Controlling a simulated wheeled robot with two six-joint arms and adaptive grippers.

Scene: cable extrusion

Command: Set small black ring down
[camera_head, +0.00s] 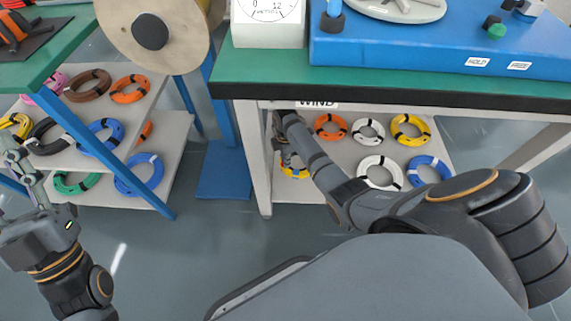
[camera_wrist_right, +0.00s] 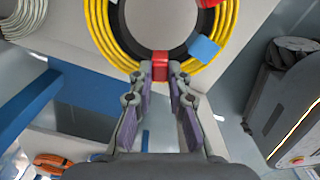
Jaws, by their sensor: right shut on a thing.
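The small black ring (camera_wrist_right: 122,27) shows in the right wrist view, with red tape bands on it. My right gripper (camera_wrist_right: 160,72) is shut on the ring at one red band. The ring lies inside the outline of a larger yellow coil (camera_wrist_right: 96,25) with blue tape; I cannot tell whether it touches the coil or the shelf. In the head view my right gripper (camera_head: 287,160) reaches under the green-topped bench by the yellow coil (camera_head: 297,174), and the ring is not discernible. My left gripper (camera_head: 18,158) is at the left edge; its jaw state is unclear.
The bench's lower shelf (camera_head: 345,150) holds orange, white, yellow and blue coils to the right. A bench leg (camera_head: 256,165) stands just left of my right gripper. A rack (camera_head: 180,130) with several coils stands at the left.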

